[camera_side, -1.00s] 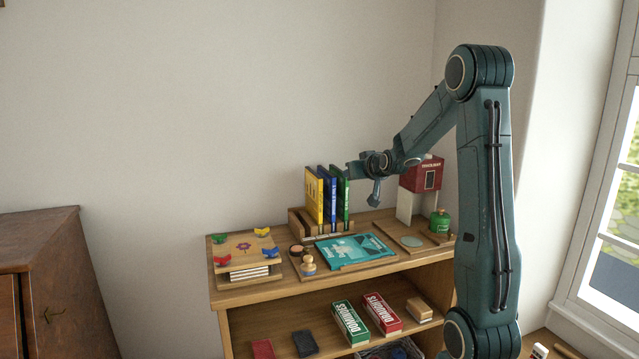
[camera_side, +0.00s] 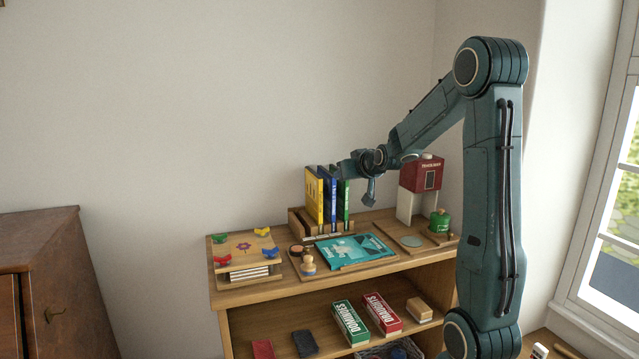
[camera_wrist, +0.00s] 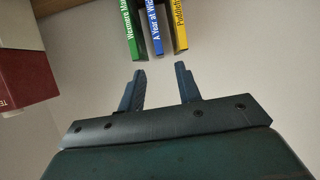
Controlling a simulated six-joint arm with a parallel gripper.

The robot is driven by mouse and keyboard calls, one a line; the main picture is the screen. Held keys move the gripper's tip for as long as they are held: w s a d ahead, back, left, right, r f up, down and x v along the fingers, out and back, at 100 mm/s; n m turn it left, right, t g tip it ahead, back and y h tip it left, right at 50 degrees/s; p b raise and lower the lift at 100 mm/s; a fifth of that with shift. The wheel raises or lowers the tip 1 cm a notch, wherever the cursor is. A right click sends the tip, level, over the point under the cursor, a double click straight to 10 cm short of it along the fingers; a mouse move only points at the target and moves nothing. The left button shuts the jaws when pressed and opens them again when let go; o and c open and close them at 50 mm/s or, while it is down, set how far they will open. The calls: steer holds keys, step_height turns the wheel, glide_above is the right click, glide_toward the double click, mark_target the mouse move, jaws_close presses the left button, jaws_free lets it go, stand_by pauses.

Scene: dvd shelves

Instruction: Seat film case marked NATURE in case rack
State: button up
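Three upright film cases, yellow (camera_side: 314,196), blue (camera_side: 327,200) and green (camera_side: 345,203), stand side by side in the wooden case rack (camera_side: 296,224). The wrist view shows their spines in reverse order: green (camera_wrist: 115,28), blue (camera_wrist: 149,27) and yellow (camera_wrist: 177,22), with part-cut titles. A teal case (camera_side: 352,251) lies flat in front of the rack. I cannot read NATURE on any case. My gripper (camera_side: 342,171) is beside the tops of the cases, overlapping the green one in the side view. In the wrist view its fingers (camera_wrist: 159,70) are apart and empty, short of the spines.
A red-topped box on a pale stand (camera_side: 420,174) and a green canister (camera_side: 440,220) are right of the rack.

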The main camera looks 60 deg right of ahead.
steer(key=s+a+r+n+y, duration=0.15)
steer(key=a+n+y, duration=0.3)
steer(key=a, duration=1.75)
steer(key=s+a+f+n+g+y, duration=0.2)
steer(key=s+a+n+g+y, duration=0.1)
steer(key=s+a, duration=1.2)
steer(key=shift+s+f+n+g+y, duration=0.25)
steer(key=shift+n+g+y, duration=0.1)
steer(key=shift+g+y, duration=0.25)
